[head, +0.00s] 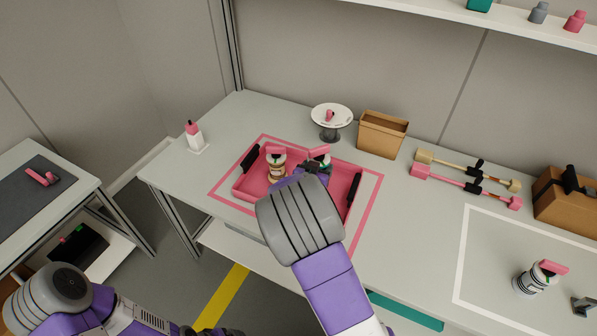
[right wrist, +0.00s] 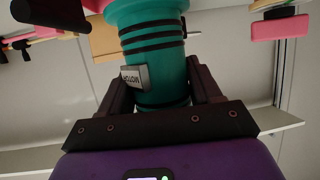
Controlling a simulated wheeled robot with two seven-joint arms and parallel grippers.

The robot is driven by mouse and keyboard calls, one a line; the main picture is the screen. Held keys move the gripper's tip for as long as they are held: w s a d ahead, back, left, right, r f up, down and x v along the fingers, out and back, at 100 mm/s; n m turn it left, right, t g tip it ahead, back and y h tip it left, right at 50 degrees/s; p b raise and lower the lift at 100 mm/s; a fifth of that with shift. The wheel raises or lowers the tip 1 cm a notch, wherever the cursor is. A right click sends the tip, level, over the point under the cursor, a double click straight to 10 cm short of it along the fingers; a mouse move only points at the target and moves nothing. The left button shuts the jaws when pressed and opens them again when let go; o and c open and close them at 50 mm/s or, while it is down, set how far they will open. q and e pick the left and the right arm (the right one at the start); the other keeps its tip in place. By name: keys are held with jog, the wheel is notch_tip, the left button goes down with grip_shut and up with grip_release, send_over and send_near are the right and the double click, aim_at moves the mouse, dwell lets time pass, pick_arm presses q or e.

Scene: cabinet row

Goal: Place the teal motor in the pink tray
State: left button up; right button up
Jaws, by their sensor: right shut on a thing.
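The teal motor (right wrist: 155,60), a ribbed cylinder with a grey label, is between the fingers of my right gripper (right wrist: 165,90), which is shut on it. In the head view my right gripper (head: 318,170) is at the right half of the pink tray (head: 245,187), and my arm hides most of the motor; I cannot tell whether the motor touches the tray floor. The tray has black handles and sits inside a pink outline on the table. A tan banded motor with a pink top (head: 276,168) stands in its left half. My left gripper is at most a dark sliver at the bottom edge.
Behind the tray stand a white round stand (head: 332,117) and an open cardboard box (head: 383,135). A white bottle (head: 194,138) is at left. Pink and tan tools (head: 465,185) lie right.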

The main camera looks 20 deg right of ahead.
jog(key=shift+d+m+g+h, duration=0.5)
jog(key=shift+d+m+g, duration=0.1)
jog(key=shift+d+m, duration=0.1)
jog(key=shift+f+b, duration=0.3)
jog(key=shift+b, duration=0.1)
notch_tip(320, 180, down, 10)
jog(key=b, duration=0.5)
jog(key=shift+w+d+r, duration=0.1)
jog(key=shift+r, duration=0.2)
jog(key=o, duration=1.5)
jog(key=shift+f, duration=0.2)
jog(key=shift+c, duration=0.2)
jog(key=shift+r, duration=0.1)
